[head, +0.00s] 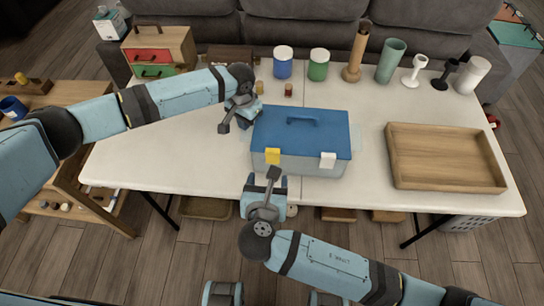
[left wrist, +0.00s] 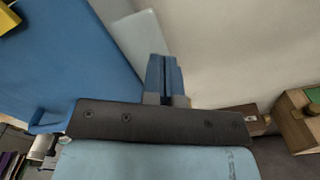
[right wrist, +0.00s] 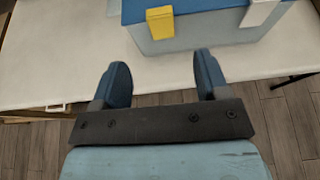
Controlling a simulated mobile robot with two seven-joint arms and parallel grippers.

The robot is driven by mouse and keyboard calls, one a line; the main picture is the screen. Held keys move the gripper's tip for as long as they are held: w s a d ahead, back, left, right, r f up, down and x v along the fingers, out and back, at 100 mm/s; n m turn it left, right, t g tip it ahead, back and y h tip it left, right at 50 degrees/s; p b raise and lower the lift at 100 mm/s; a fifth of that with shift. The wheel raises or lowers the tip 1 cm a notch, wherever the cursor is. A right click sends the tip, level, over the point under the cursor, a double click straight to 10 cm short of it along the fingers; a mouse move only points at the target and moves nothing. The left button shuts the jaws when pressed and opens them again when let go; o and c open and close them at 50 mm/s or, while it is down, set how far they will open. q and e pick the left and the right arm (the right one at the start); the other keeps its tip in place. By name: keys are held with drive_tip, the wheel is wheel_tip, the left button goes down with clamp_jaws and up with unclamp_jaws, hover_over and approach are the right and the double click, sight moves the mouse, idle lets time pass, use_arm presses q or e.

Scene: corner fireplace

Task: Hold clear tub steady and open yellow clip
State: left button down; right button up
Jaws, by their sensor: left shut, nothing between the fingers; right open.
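The clear tub (head: 305,164) stands on the white table under a blue lid (head: 330,128) with a handle. The yellow clip (head: 272,156) is at the left of its front edge; it also shows in the right wrist view (right wrist: 160,24). A white clip (head: 328,160) is at the right of that edge. My left gripper (head: 247,112) is shut and empty beside the tub's left side; its closed fingers (left wrist: 164,76) show near the tub wall (left wrist: 140,38). Whether they touch it I cannot tell. My right gripper (head: 266,181) is open and empty, in front of and below the yellow clip.
A wooden tray (head: 445,183) lies to the right on the table (head: 205,158). Blue (head: 283,68) and green (head: 318,70) jars, a wooden bottle (head: 355,60) and several cups stand behind. A small drawer chest (head: 165,45) is at the back left. The table's front left is clear.

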sight(273, 155)
drive_tip(key=x, duration=1)
drive_tip(key=shift+w+f, duration=0.1)
drive_tip(key=shift+f, duration=0.05)
drive_tip(key=c, duration=0.9)
